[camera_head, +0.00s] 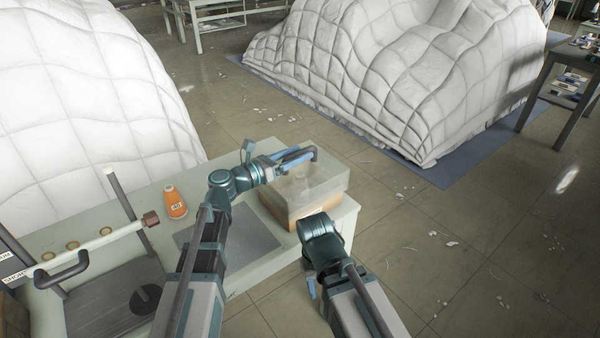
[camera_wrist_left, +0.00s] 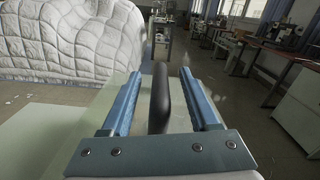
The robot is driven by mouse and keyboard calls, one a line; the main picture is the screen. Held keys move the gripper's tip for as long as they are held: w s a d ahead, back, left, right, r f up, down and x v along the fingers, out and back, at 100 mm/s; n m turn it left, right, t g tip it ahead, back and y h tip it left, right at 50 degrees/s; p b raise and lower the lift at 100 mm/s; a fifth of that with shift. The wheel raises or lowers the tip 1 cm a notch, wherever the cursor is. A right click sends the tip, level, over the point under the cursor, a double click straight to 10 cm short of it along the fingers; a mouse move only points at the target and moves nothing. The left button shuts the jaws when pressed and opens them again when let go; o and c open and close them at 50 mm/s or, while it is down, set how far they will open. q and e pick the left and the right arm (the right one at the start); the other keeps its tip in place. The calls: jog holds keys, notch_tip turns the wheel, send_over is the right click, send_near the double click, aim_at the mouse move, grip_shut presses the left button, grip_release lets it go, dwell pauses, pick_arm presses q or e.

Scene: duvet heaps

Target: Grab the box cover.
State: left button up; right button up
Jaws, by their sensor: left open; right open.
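A box (camera_head: 328,207) with see-through walls and a tan lower part stands at the right end of the pale table. Its translucent cover (camera_head: 325,183) is on top. A dark upright handle (camera_wrist_left: 160,98) shows in the left wrist view, between the two blue fingers of my left gripper (camera_wrist_left: 161,80). The fingers are apart, with visible gaps beside the handle. In the head view my left gripper (camera_head: 298,157) is above the cover, reaching across from the left. My right gripper (camera_head: 311,286) is low beside the table's front edge, mostly hidden by its own wrist.
An orange cone-shaped spool (camera_head: 174,202) stands on the pale table (camera_head: 265,262), left of a grey mat (camera_head: 255,235). A stand with a roller bar (camera_head: 95,248) is at the left. Large white duvet heaps (camera_head: 400,75) lie behind. The floor at right is mostly open.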

aim_at(310, 148)
pick_arm(q)
jog(key=x, duration=0.3)
grip_shut()
dwell(1.4)
